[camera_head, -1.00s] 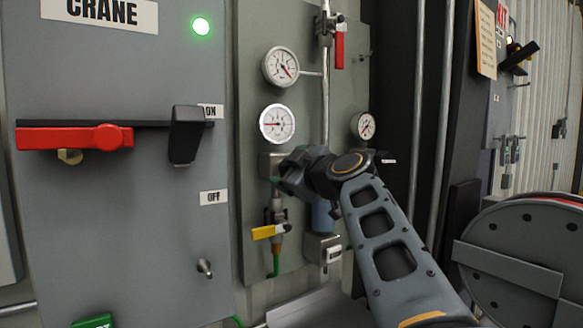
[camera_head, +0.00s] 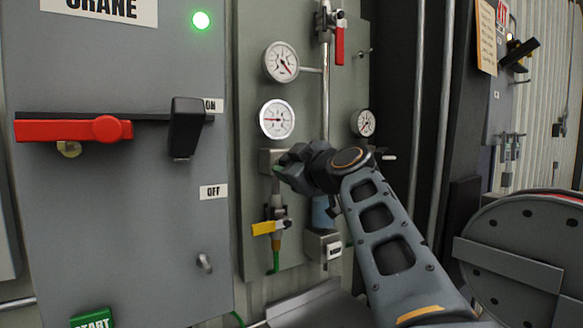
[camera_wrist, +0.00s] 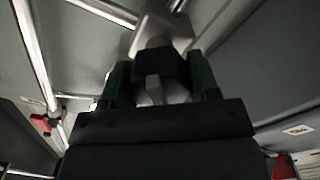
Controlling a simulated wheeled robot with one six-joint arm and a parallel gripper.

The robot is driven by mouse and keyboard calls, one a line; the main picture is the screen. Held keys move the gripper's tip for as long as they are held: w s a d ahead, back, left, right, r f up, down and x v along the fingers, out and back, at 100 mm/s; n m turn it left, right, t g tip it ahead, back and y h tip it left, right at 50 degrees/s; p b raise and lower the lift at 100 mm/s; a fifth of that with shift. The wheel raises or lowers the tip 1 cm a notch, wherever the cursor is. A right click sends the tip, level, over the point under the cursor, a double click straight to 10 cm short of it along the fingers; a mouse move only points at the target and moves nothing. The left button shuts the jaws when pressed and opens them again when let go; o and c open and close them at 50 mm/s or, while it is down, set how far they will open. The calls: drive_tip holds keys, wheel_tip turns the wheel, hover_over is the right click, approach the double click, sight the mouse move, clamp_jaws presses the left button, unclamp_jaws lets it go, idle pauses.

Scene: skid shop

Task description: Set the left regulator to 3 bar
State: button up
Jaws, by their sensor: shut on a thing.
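The left regulator (camera_head: 268,161) is a grey block on the panel, below a white round gauge (camera_head: 277,119). The gauge's red needle points left; its numbers are too small to read. My gripper (camera_head: 282,170) is at the regulator's front, and the wrist hides most of the knob in the head view. In the wrist view, my gripper's green fingers (camera_wrist: 160,84) are shut on the dark knob (camera_wrist: 160,62), one on each side. The pale regulator body (camera_wrist: 165,30) shows behind the knob.
Another gauge (camera_head: 281,62) sits above, and a smaller gauge (camera_head: 363,122) to the right. A yellow valve handle (camera_head: 265,228) is below my gripper. A grey crane box with a red handle (camera_head: 75,130) stands left, and a large reel (camera_head: 525,260) right.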

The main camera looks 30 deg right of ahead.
drive_tip(key=m+b, duration=0.2)
drive_tip(key=m, duration=0.2)
drive_tip(key=shift+f, duration=0.15)
drive_tip(key=m+b, duration=0.1)
drive_tip(key=m, duration=0.4)
drive_tip(key=shift+d+m, duration=0.1)
drive_tip(key=shift+m, duration=0.2)
drive_tip(key=m, duration=0.5)
drive_tip(key=shift+m, duration=2.5)
drive_tip(key=o, duration=0.9)
drive_tip(key=shift+s+d, duration=0.1)
